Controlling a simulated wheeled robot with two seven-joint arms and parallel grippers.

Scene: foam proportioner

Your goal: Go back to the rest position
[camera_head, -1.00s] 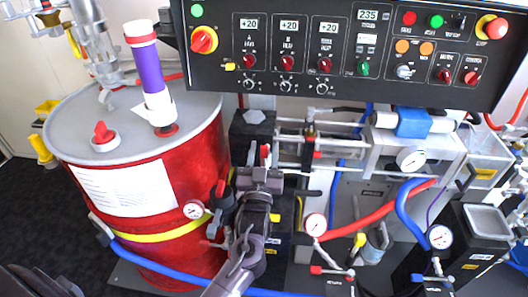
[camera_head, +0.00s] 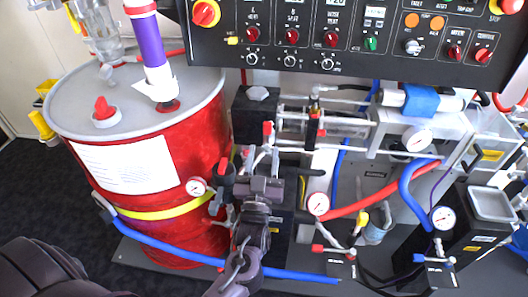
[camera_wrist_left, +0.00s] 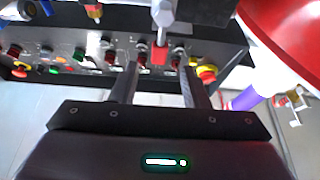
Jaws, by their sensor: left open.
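My left gripper (camera_head: 262,160) is in front of the foam machine, beside the right side of the red drum (camera_head: 205,135). Its jaws are open. In the left wrist view, the two fingers (camera_wrist_left: 157,72) stand apart. A red valve handle (camera_wrist_left: 160,50) shows beyond and between the fingertips. I cannot tell how far it is from them, but nothing is visibly held. My right gripper is not in view.
The black control panel (camera_head: 340,65) hangs across the top. Pressure gauges (camera_head: 318,204), a blue hose (camera_head: 170,245) and a red hose (camera_head: 375,193) surround the gripper. A purple tube (camera_head: 152,50) stands on the drum lid. Dark carpet (camera_head: 40,190) is clear at left.

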